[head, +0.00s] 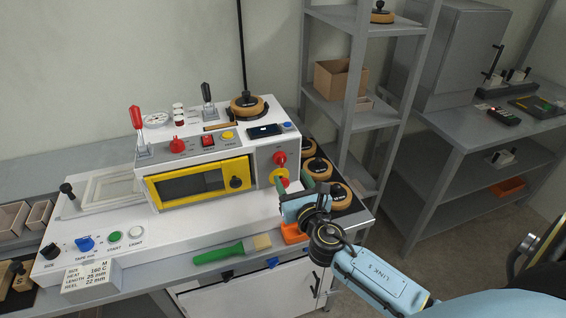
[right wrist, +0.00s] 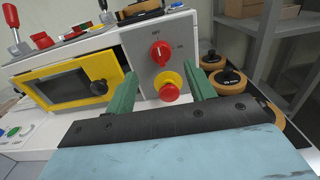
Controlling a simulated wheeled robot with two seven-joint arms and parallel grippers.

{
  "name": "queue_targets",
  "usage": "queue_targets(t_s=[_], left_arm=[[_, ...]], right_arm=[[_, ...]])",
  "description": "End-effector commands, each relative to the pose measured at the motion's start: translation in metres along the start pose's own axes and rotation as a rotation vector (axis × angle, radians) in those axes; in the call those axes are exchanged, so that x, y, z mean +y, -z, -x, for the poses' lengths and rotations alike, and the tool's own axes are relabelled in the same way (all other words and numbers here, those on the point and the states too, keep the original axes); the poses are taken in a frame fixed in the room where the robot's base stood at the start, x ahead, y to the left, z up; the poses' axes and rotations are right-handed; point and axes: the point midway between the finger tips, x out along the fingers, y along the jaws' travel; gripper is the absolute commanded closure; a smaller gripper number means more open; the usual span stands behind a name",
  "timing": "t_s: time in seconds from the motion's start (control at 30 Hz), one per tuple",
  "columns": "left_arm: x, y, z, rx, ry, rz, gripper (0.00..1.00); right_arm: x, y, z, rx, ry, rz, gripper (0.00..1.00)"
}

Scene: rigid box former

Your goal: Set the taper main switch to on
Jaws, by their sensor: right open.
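The taper (head: 205,180) is a white machine with a yellow-framed window. Its main switch (right wrist: 160,53) is a red rotary knob on the grey side panel, with OFF marked above and ON at right. The knob's white mark points up towards OFF. It also shows in the head view (head: 280,157). My right gripper (head: 296,184) is open in front of this panel; in the right wrist view its green fingers (right wrist: 161,76) stand apart, with the knob seen between and beyond them. Nothing is between the fingers. My left gripper is not in view.
A red mushroom button on a yellow base (right wrist: 169,90) sits just below the switch. Tape reels (head: 340,195) stand right of the machine. A green-handled brush (head: 232,250) lies at the front edge. A grey shelf rack (head: 345,115) stands behind at right.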

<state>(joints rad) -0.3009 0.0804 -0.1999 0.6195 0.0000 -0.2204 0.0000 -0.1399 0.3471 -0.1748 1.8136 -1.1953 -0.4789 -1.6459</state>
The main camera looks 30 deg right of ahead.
Motion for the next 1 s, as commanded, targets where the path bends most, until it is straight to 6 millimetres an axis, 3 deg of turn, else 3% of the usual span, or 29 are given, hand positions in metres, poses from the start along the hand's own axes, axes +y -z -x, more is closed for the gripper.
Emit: queue_targets(t_s=[0.1, 0.33, 0.5, 0.8, 1.0], left_arm=[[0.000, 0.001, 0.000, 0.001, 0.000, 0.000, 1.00], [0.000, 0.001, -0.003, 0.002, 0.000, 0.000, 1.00], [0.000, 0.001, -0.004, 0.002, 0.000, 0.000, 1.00], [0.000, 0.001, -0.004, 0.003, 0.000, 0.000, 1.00], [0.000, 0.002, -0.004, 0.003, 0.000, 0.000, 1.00]], right_arm=[[0.000, -0.001, -0.026, -0.002, 0.001, -0.002, 0.46], [0.000, 0.000, -0.062, 0.000, 0.001, -0.004, 0.46], [0.000, 0.001, -0.073, 0.001, 0.001, -0.005, 0.46], [0.000, 0.001, -0.075, 0.002, 0.001, -0.004, 0.46], [0.000, 0.001, -0.075, 0.001, 0.001, -0.004, 0.71]])
